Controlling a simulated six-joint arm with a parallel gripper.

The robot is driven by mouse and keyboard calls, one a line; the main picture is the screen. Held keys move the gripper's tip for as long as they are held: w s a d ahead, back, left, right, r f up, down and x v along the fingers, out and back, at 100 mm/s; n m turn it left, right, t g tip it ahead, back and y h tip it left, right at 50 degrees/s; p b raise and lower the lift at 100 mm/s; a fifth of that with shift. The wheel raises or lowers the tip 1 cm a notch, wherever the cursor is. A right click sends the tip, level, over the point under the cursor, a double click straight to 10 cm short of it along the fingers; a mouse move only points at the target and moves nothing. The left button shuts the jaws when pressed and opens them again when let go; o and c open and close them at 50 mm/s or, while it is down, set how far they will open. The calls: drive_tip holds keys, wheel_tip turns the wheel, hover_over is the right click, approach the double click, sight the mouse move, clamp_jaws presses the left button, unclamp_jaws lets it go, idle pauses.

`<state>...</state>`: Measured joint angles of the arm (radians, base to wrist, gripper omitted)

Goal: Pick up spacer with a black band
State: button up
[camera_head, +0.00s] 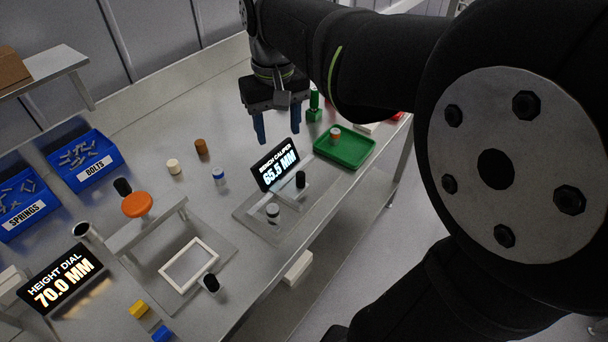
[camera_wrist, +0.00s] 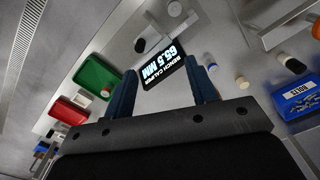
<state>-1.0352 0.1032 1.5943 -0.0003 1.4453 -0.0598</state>
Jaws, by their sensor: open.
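No spacer shows a clearly readable black band. A pale grey spacer with a darker part (camera_head: 272,212) stands on the bench caliper's plate; whether it has a black band I cannot tell. A black cylinder (camera_head: 300,179) stands beside it. A dark-topped piece with a pale lower part (camera_head: 211,284) stands by the white frame. Another dark cylinder (camera_head: 123,187) stands behind the orange disc. My gripper (camera_head: 277,128) is open and empty, its blue fingers pointing down above the bench, behind the caliper display. The open fingers also show in the wrist view (camera_wrist: 165,85).
The bench caliper display (camera_head: 277,164) reads 65.5 MM. Around it stand cream (camera_head: 173,166), brown (camera_head: 201,147) and blue-banded (camera_head: 218,176) spacers. A green tray (camera_head: 356,152) holds an orange-and-white spacer. The height dial (camera_head: 61,281) and blue bins (camera_head: 85,159) are at left.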

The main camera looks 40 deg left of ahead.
sight(273, 208)
drive_tip(key=s+f+n, duration=0.2)
drive_tip(key=s+n, duration=0.3)
drive_tip(key=f, duration=1.1)
drive_tip(key=d+f, duration=0.1)
drive_tip(key=f, duration=0.4)
drive_tip(key=shift+w+f, duration=0.15)
drive_tip(key=shift+f, duration=0.25)
clamp_jaws()
drive_tip(key=shift+a+r, duration=0.1)
drive_tip(key=shift+r, duration=0.05)
